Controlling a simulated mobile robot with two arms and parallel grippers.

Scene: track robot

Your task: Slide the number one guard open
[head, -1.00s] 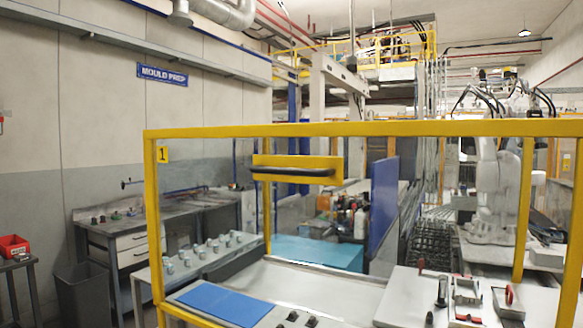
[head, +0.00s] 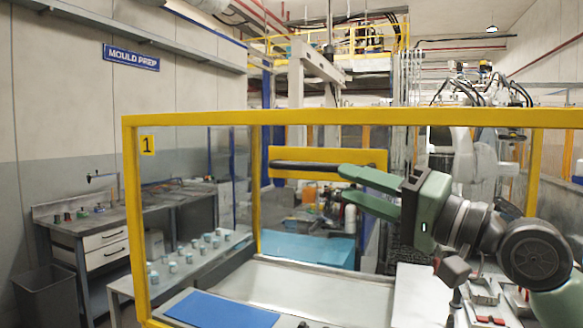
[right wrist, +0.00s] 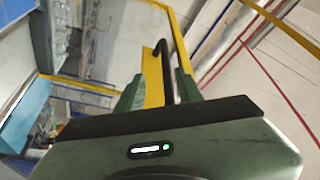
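The number one guard is a clear panel in a yellow frame (head: 340,118), with a yellow "1" label (head: 147,145) at its upper left. A yellow plate on it carries a long black bar handle (head: 300,164). My right gripper (head: 341,182) reaches in from the right at the plate, with its green fingers apart near the handle's right end. In the right wrist view the black handle (right wrist: 166,76) runs between the two open fingers, with gaps showing beside it. Whether a finger touches it cannot be told. My left gripper is not in view.
Behind the guard are a blue mat (head: 220,310), a bench with several small cups (head: 190,258) and a light blue box (head: 308,249). A workbench (head: 120,220) and dark bin (head: 45,297) stand at left. Red-handled clamps (head: 487,300) sit low at right, below my arm.

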